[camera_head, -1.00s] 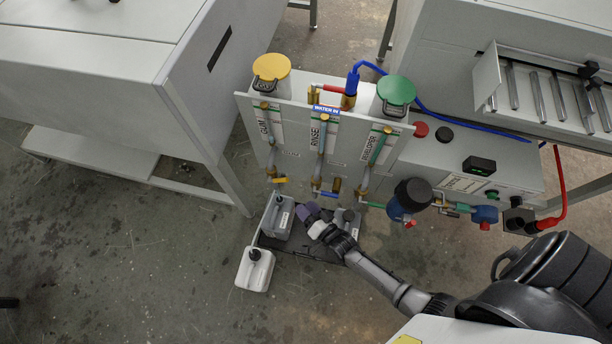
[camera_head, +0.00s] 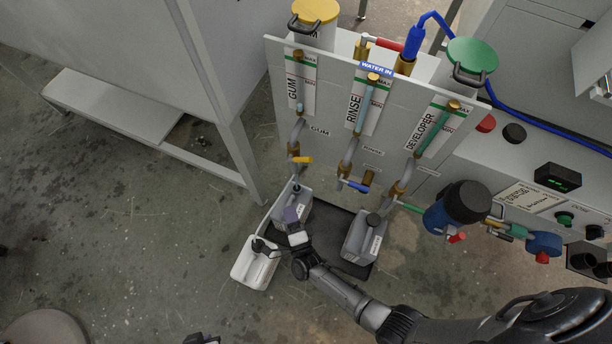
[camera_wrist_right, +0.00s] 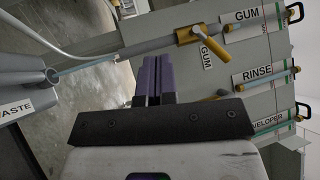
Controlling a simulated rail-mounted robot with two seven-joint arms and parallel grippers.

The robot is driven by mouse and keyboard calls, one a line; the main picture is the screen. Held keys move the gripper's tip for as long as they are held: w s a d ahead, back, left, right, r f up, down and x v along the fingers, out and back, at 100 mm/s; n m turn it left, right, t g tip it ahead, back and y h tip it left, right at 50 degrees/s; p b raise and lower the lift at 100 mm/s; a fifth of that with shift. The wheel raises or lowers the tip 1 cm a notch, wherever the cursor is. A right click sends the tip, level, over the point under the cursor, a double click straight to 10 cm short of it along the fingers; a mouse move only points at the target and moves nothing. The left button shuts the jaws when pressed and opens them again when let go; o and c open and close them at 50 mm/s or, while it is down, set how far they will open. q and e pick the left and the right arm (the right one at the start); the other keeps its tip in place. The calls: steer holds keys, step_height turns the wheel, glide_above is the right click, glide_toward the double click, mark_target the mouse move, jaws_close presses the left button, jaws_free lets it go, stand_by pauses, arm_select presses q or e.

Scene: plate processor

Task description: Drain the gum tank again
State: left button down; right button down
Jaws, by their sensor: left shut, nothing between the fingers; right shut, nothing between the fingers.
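The gum tank (camera_head: 318,12) has a yellow lid and stands behind the panel, left of the other tanks. Its valve has a yellow handle (camera_head: 302,160) lying across the GUM pipe. The right wrist view shows this handle (camera_wrist_right: 205,58) across the pipe too. Below is a grey waste container (camera_head: 303,205). A thin teal line (camera_wrist_right: 85,66) runs from the pipe end to it; I cannot tell tube from liquid. My right gripper (camera_head: 291,215), with purple fingers, is shut and empty, in front of that container, below the handle. My left gripper (camera_head: 203,339) barely shows at the bottom edge, shut.
A white jug (camera_head: 254,268) stands left of my right gripper. A second grey container (camera_head: 365,240) stands right on the black mat (camera_head: 328,230). The blue rinse handle (camera_head: 354,187) and developer pipe (camera_head: 402,181) are to the right.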

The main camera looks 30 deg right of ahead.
mark_target(300, 160)
steer(key=s+d+r+m+h, duration=0.4)
steer(key=m+h, duration=0.5)
steer(key=m, duration=0.5)
steer(key=a+b+x, duration=0.1)
steer(key=x, duration=1.1)
steer(key=shift+w+d+r, duration=0.15)
steer(key=shift+w+d, duration=0.05)
steer(key=shift+w, duration=0.25)
